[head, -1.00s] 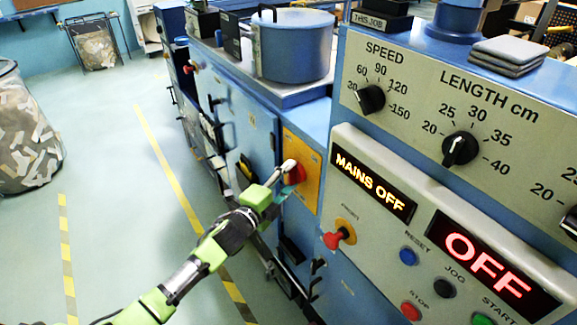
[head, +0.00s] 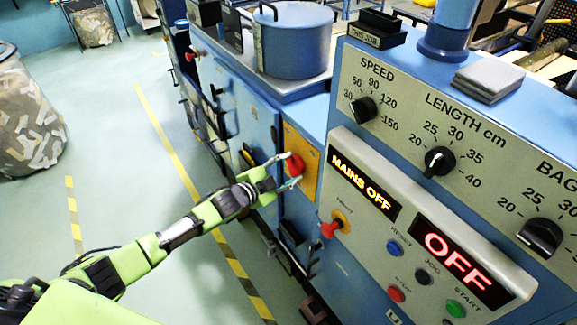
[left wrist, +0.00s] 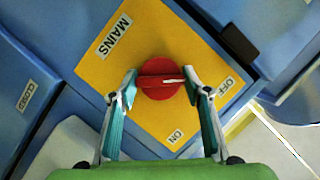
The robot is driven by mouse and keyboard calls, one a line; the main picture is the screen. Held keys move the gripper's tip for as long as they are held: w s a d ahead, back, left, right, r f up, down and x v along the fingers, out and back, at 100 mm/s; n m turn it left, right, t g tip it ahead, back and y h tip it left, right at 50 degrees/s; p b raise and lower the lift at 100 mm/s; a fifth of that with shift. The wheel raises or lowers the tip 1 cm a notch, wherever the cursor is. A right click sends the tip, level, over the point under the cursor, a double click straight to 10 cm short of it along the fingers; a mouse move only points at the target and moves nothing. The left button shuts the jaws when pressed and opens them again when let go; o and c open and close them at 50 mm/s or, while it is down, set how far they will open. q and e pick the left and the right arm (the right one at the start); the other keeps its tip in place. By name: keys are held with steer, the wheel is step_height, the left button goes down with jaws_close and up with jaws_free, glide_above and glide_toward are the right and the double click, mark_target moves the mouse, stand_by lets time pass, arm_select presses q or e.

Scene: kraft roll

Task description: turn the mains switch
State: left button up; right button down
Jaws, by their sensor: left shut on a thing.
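The mains switch (head: 296,163) is a round red knob on a yellow plate (head: 310,160) on the blue machine's side. In the left wrist view the knob (left wrist: 160,67) has a raised bar with a white mark at its right end, towards the OFF label (left wrist: 226,87). The ON label (left wrist: 175,137) is lower down. My left gripper (left wrist: 160,82) is shut on the knob's bar, one finger at each end. In the head view my left gripper (head: 290,171) reaches the knob from the left. A display (head: 364,186) reads MAINS OFF. My right gripper is not in view.
The control panel to the right has dials, a red knob (head: 335,224), several buttons and a second display reading OFF (head: 462,262). A blue pot (head: 292,45) stands on the machine. A bin of scraps (head: 25,120) stands at left; the floor between is clear.

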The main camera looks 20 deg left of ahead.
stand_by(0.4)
arm_select(q)
steer(key=o, duration=1.1)
steer(key=v, duration=1.2)
